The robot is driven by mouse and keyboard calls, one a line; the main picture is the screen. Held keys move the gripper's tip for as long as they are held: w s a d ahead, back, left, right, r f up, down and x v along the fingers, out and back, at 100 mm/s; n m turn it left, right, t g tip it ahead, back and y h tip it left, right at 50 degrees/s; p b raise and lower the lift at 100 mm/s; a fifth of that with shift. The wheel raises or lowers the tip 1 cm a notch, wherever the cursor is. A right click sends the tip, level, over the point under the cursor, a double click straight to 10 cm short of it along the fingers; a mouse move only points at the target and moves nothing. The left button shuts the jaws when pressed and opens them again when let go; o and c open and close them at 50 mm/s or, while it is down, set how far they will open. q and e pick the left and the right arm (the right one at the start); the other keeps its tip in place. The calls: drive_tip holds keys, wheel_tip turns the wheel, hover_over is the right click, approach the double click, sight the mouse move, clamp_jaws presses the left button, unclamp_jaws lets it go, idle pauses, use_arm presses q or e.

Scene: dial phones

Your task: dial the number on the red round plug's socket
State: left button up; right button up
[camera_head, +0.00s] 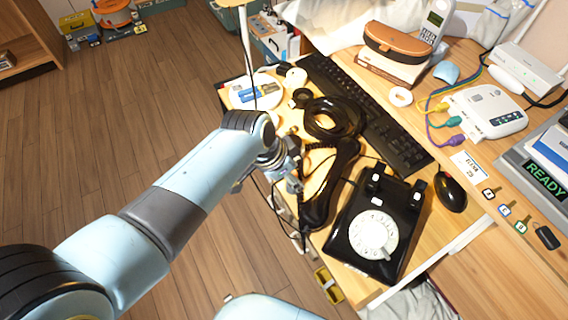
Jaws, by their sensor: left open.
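The black rotary phone (346,243) sits near the desk's front edge, its white dial (368,226) facing up. Its cradle is empty, and the black handset (320,205) lies on the desk to the left of the phone. My left gripper (295,178) is open at the handset's left side; whether it touches the handset I cannot tell. My right gripper is not in view. I cannot make out a red round plug or any socket number.
A black keyboard (396,143) lies behind the phone, and a black mouse (451,193) is to its right. A coiled black cable (349,118) lies behind the handset. A paper note (469,166) and small tags (505,210) lie at right, beside a READY display (545,179).

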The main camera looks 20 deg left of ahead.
use_arm(q)
drive_tip(key=v, duration=1.1)
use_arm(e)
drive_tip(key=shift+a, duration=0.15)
